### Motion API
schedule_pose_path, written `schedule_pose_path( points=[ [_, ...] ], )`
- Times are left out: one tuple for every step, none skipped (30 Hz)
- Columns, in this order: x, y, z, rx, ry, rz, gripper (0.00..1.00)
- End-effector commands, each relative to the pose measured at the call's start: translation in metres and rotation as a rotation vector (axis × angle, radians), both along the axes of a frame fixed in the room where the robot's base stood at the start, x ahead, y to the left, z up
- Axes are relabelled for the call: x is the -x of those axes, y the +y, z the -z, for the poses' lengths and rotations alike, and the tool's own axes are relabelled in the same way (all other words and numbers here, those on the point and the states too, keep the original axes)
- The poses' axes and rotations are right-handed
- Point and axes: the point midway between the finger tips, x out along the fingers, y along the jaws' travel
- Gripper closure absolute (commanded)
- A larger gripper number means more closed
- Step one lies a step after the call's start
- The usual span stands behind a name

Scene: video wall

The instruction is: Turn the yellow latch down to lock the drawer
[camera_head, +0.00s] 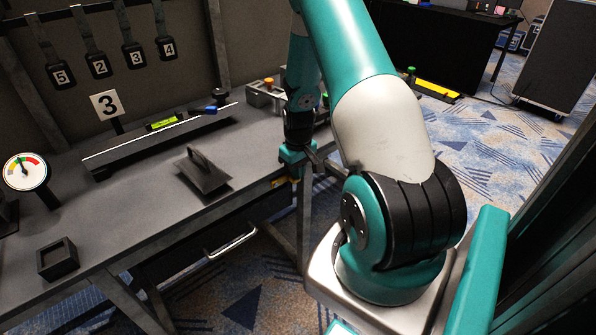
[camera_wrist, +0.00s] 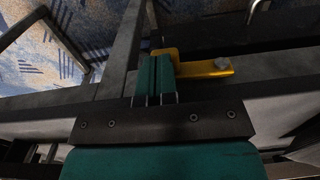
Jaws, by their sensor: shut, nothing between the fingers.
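The yellow latch (camera_head: 279,182) is on the front edge of the workbench, above and right of the drawer handle (camera_head: 232,241). My gripper (camera_head: 295,166) is at the bench's front edge beside the latch. Its teal fingers (camera_wrist: 156,66) are shut and empty, right at the latch's left end and partly covering it. I cannot tell whether they touch it. The drawer front is dark and mostly in shadow.
On the bench (camera_head: 130,215) are a dark plate with a handle (camera_head: 203,172), a long rail (camera_head: 160,135), a small black box (camera_head: 57,258) and a round gauge (camera_head: 25,171). A metal bench leg (camera_wrist: 122,55) stands left of my fingers.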

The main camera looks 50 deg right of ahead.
Motion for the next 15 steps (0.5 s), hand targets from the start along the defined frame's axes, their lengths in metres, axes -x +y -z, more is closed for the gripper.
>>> schedule_pose_path(
  points=[
    [0.000, 0.000, -0.004, 0.000, 0.001, 0.000, 1.00],
    [0.000, 0.000, -0.004, 0.000, 0.001, 0.000, 1.00],
    [0.000, 0.000, -0.004, 0.000, 0.001, 0.000, 1.00],
    [0.000, 0.000, -0.004, 0.000, 0.001, 0.000, 1.00],
    [0.000, 0.000, -0.003, 0.000, 0.001, 0.000, 1.00],
    [0.000, 0.000, -0.003, 0.000, 0.001, 0.000, 1.00],
    [0.000, 0.000, -0.003, 0.000, 0.001, 0.000, 1.00],
    [0.000, 0.000, -0.003, 0.000, 0.001, 0.000, 1.00],
    [0.000, 0.000, -0.003, 0.000, 0.000, 0.000, 1.00],
    [0.000, 0.000, -0.003, 0.000, 0.000, 0.000, 1.00],
    [0.000, 0.000, -0.003, 0.000, 0.000, 0.000, 1.00],
    [0.000, 0.000, -0.005, 0.000, 0.000, 0.000, 1.00],
    [0.000, 0.000, -0.007, 0.000, 0.000, 0.000, 1.00],
    [0.000, 0.000, -0.009, 0.000, 0.000, -0.001, 1.00],
    [0.000, 0.001, -0.013, 0.000, 0.000, -0.001, 1.00]
  ],
)
